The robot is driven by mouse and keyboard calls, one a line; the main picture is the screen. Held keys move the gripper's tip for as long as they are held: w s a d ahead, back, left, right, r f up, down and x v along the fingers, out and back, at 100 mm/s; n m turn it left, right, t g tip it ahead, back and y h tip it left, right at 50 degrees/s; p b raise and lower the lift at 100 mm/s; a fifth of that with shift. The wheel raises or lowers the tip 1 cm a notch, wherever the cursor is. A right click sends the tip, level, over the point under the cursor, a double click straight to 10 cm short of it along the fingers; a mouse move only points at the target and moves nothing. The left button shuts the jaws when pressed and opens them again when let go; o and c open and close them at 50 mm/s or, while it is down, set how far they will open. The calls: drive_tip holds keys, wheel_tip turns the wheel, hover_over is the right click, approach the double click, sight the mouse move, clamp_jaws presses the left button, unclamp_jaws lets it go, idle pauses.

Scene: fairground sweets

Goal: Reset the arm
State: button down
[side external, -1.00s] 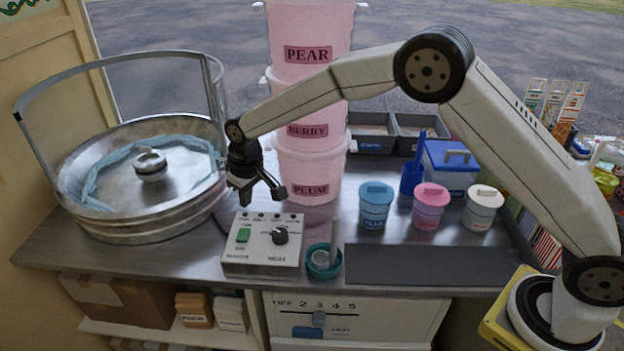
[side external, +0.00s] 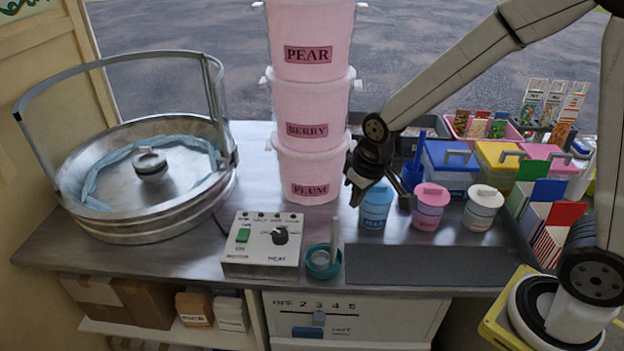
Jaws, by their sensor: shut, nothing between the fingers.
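A candyfloss pan (side external: 120,236) stands at left, a control box (side external: 262,258) front middle, a teal bowl (side external: 322,272) beside it. Stacked pink tubs (side external: 312,120) rise behind. A white canister (side external: 480,215) and lidded boxes (side external: 450,180) stand right. The dark mat (side external: 425,265) is clear.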

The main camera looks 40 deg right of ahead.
drive_tip(key=s+d, duration=0.3)
drive_tip(key=s, duration=0.6)
drive_tip(key=shift+s+f+m, duration=0.15)
drive_tip(key=shift+f+m, duration=0.25)
drive_tip(key=shift+f, duration=0.05)
idle(0.3)
